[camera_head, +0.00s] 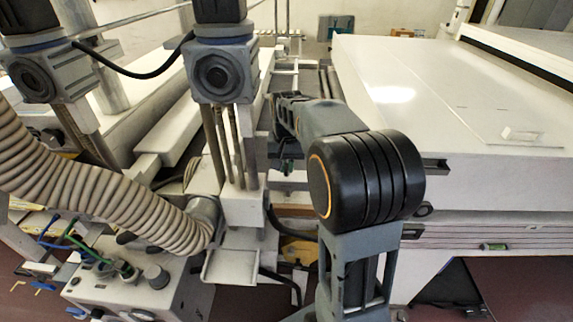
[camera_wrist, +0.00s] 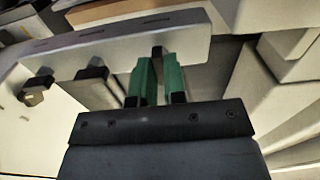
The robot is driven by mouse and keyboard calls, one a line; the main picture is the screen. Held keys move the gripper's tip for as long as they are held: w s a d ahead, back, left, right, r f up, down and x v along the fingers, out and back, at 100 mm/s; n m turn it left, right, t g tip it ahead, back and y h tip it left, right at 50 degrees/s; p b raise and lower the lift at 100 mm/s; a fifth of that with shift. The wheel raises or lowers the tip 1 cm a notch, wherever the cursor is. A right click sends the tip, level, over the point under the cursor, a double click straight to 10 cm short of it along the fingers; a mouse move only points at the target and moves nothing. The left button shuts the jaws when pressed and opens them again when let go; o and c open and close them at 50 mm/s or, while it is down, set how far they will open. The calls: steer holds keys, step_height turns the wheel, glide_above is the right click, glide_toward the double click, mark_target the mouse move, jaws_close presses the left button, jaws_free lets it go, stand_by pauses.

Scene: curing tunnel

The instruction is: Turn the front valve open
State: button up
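Two more dark fittings, a knob (camera_wrist: 36,88) and a block-like handle (camera_wrist: 94,76), stick out of the bar to the left. I cannot tell which fitting is the front valve.
A large white-topped machine (camera_head: 450,90) fills the right. A ribbed hose (camera_head: 100,185) and a control box (camera_head: 140,295) are at the left. A grey motor unit (camera_head: 218,75) on posts stands close left of my arm. Free room around my gripper is narrow.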

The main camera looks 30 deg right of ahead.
mark_target(287, 167)
steer(key=o, duration=0.4)
steer(key=shift+o, duration=0.2)
steer(key=shift+r, duration=0.1)
step_height(287, 167, up, 14)
stand_by(0.4)
steer(key=shift+f, duration=0.2)
